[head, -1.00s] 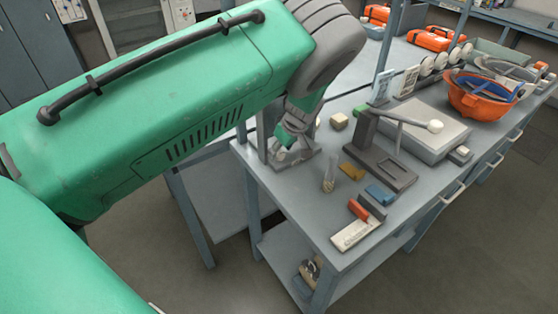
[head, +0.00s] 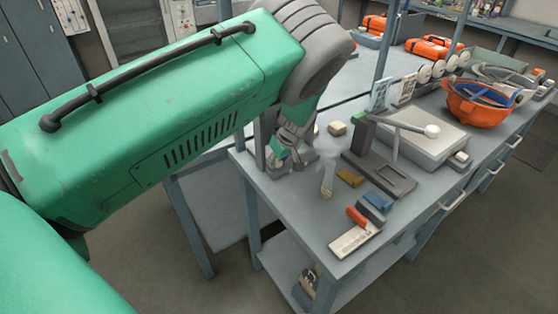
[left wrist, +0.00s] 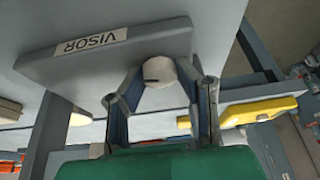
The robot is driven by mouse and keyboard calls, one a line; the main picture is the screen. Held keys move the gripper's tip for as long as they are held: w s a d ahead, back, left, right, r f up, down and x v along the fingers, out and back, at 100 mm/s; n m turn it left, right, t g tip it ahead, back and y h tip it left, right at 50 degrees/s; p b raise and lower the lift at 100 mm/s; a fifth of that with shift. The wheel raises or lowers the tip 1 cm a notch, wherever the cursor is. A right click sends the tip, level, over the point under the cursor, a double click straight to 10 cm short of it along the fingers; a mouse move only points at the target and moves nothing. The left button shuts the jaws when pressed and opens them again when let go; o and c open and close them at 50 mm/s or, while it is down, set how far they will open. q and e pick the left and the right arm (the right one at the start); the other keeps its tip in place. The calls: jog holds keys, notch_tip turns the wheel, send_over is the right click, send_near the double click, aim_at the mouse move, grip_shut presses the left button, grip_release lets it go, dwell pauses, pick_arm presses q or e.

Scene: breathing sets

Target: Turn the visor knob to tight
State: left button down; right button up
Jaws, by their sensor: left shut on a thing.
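In the left wrist view, a grey plate (left wrist: 115,62) carries a white label reading VISOR (left wrist: 90,41). A pale round visor knob (left wrist: 160,73) with a short dark mark sits at the plate's edge. My left gripper (left wrist: 153,88) is shut on the knob, one finger on each side. I cannot read tight or loose markings. In the head view my left gripper (head: 287,157) is low at the table's left corner, and my own arm hides the knob and plate. My right gripper is not in view.
The grey table (head: 300,207) holds a small clear cylinder (head: 327,180), an orange-handled item (head: 356,217), a dark stand (head: 385,175) and an orange helmet (head: 476,108). A post (head: 259,143) stands beside my gripper. A yellow object (left wrist: 260,110) lies right in the left wrist view.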

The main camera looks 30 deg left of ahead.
pick_arm(q)
jog(key=shift+d+m+t+h, duration=0.1)
jog(key=shift+m+t+h, duration=0.2)
jog(key=shift+m, duration=0.8)
jog(key=shift+s+m, duration=0.1)
jog(key=shift+m, duration=0.4)
jog(key=c, duration=1.2)
grip_release()
jog(key=shift+d, duration=0.1)
jog(key=shift+t, duration=0.3)
jog(key=shift+r, duration=0.35)
jog(key=shift+d+v, duration=0.2)
jog(key=shift+v, duration=3.5)
